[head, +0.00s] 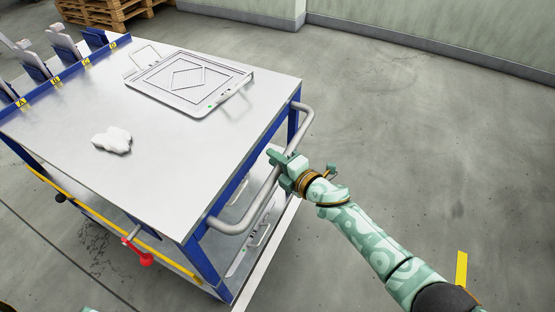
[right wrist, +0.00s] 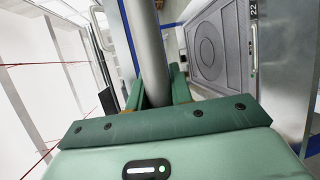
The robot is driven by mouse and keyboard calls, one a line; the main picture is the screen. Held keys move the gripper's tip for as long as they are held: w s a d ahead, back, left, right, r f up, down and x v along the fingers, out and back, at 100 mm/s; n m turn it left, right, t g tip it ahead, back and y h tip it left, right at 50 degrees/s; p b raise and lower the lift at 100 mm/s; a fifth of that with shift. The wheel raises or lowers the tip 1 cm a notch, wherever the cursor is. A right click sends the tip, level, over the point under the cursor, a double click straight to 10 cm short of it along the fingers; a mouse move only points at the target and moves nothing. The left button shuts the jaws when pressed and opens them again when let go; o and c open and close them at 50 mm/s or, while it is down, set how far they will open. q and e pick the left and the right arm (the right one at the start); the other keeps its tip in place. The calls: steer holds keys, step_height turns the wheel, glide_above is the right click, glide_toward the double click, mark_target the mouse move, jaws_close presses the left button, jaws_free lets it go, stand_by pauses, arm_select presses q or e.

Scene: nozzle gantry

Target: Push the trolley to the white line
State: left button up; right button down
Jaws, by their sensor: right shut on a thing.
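The trolley (head: 165,170) has a pale grey top, blue legs and a bent grey tube handle (head: 239,225) along its right side. My right gripper (head: 277,158) is shut on this handle near its middle. In the right wrist view the handle tube (right wrist: 147,45) runs up between the fingers of the right gripper (right wrist: 157,92). A thin white strip (head: 265,258) shows at the trolley's lower right; I cannot tell whether it is the floor line or a lower shelf edge. My left gripper is not in view.
A framed plate (head: 187,80) and a crumpled white cloth (head: 112,140) lie on the trolley top. A blue rack (head: 65,72) with yellow labels stands at its left edge. A wooden pallet (head: 108,10) is at the back.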

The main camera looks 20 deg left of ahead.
steer(key=shift+a, duration=0.1)
steer(key=c, duration=1.7)
jaws_free()
steer(key=o, duration=0.4)
steer(key=shift+a, duration=0.25)
steer(key=shift+o, duration=0.2)
steer(key=shift+d, duration=0.15)
arm_select(q)
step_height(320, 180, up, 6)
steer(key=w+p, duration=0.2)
steer(key=p, duration=0.5)
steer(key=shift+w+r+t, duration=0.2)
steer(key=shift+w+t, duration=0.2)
arm_select(e)
steer(key=v, duration=1.6)
